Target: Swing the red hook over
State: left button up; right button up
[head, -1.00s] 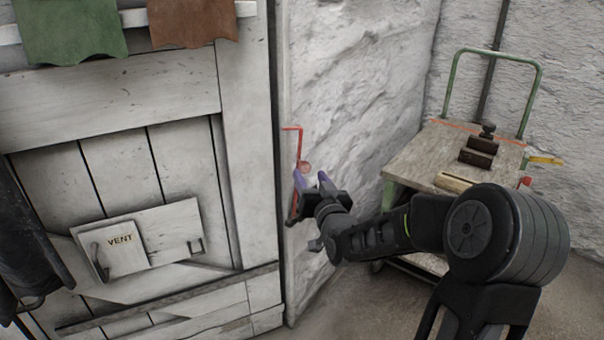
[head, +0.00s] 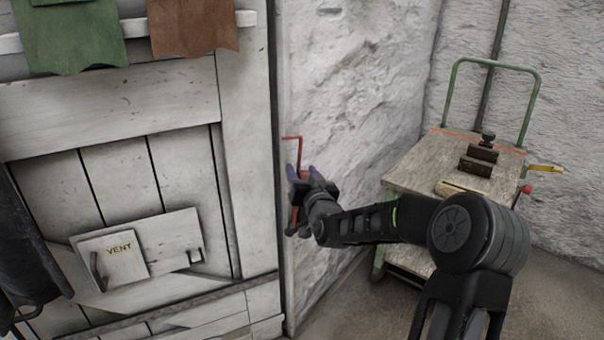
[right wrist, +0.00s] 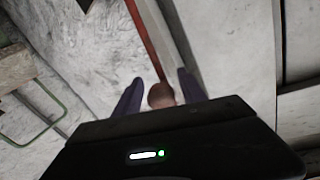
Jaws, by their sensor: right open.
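The red hook (head: 299,152) is a thin red bar on the white wall beside the door, upright, with its top end bent left toward the door's edge. In the right wrist view the red bar (right wrist: 143,38) runs down to a round brownish knob (right wrist: 160,96). My right gripper (head: 302,170) is open at the knob, with one purple finger on each side of it. In the right wrist view the gripper (right wrist: 160,78) shows gaps beside the knob, so it is not clamped. The hook's lower part is partly hidden by my gripper. My left gripper is not in view.
The white plank door (head: 110,185) with a VENT flap (head: 165,240) stands at left. Green (head: 70,32) and brown (head: 190,25) cloths hang above. A green-framed cart (head: 415,165) with wooden blocks stands at right, behind my right arm. Bare floor lies at the lower right.

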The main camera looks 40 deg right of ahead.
grip_shut()
dwell(0.5)
dwell(0.9)
